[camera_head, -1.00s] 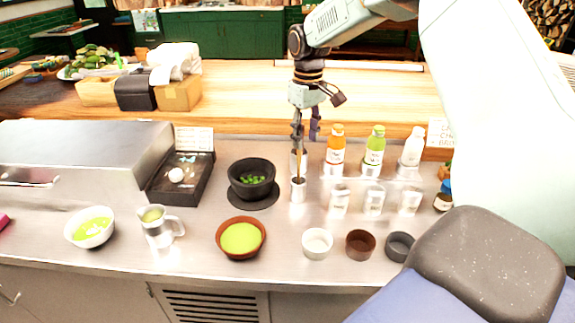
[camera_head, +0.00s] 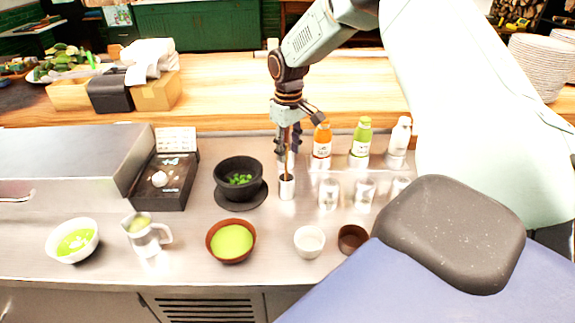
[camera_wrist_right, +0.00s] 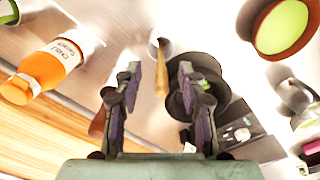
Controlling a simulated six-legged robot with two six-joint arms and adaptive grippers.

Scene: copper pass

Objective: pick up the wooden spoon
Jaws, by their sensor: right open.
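The wooden spoon (camera_head: 286,167) stands upright in a small metal cup (camera_head: 287,188) on the steel counter, its handle pointing up. In the right wrist view the spoon's handle (camera_wrist_right: 161,76) runs from the cup (camera_wrist_right: 160,45) up between the two fingers. My right gripper (camera_head: 288,150) points down above the cup, and it also shows in the wrist view (camera_wrist_right: 159,88). It is open, with a finger on each side of the handle and a visible gap on both sides. The spoon's lower end is hidden in the cup. My left gripper is not in view.
A black mortar (camera_head: 238,178) stands close left of the cup. An orange bottle (camera_head: 321,146), a green bottle (camera_head: 361,142) and glasses (camera_head: 328,193) stand to the right. A brown bowl (camera_head: 231,241) and a white cup (camera_head: 309,241) are in front.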

